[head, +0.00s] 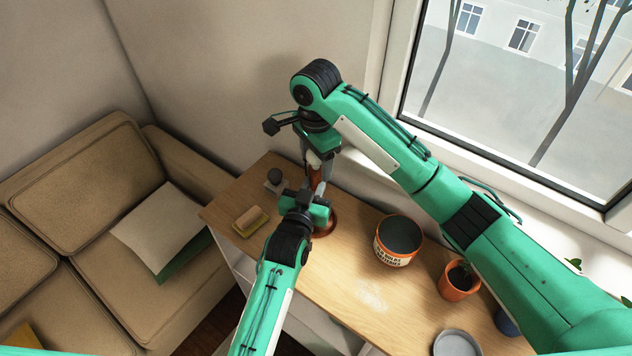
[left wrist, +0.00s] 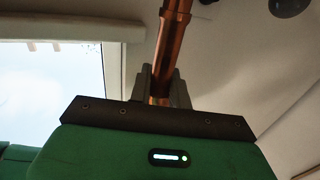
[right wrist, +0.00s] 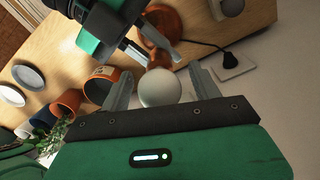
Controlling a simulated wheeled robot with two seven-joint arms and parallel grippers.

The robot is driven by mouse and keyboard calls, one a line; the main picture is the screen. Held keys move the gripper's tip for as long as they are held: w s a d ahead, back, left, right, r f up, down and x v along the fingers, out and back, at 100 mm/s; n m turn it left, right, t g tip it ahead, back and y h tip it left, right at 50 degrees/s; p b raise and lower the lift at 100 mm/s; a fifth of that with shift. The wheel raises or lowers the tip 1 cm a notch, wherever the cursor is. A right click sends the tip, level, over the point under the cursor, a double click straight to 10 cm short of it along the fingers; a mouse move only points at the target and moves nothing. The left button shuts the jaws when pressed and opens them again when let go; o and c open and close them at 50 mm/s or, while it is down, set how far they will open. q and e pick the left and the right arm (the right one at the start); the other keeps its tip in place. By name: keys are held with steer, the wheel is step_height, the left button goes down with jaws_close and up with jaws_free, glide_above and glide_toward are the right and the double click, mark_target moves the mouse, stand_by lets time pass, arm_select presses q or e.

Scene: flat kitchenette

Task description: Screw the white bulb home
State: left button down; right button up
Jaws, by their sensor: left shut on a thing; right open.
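The copper lamp stands on the wooden top, its round base (head: 326,223) partly hidden by my left gripper. My left gripper (head: 316,192) is shut on the copper stem, which rises between its fingers in the left wrist view (left wrist: 171,45). The white bulb (right wrist: 160,88) sits at the lamp's copper socket (right wrist: 155,58), and in the head view it shows only as a small pale patch (head: 313,158). My right gripper (right wrist: 161,78) is open above the lamp, with one finger on each side of the bulb. I cannot tell how deep the bulb sits.
A yellow sponge (head: 251,221) and a dark round bulb-like thing (head: 274,175) lie left of the lamp. The window (head: 530,80) is behind my right arm.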

step_height(320, 180, up, 10)
steer(key=shift+r, duration=0.2)
stand_by(0.3)
arm_select(q)
steer(key=c, duration=1.2)
jaws_free()
steer(key=shift+c, duration=0.2)
arm_select(e)
step_height(320, 180, down, 4)
steer(key=b, duration=0.3)
steer(key=shift+r+b, duration=0.2)
steer(key=shift+b, duration=0.1)
arm_select(q)
steer(key=v, duration=1.4)
arm_select(e)
steer(key=shift+f, duration=0.15)
arm_select(q)
steer(key=shift+w, duration=0.1)
arm_select(e)
steer(key=shift+f, duration=0.1)
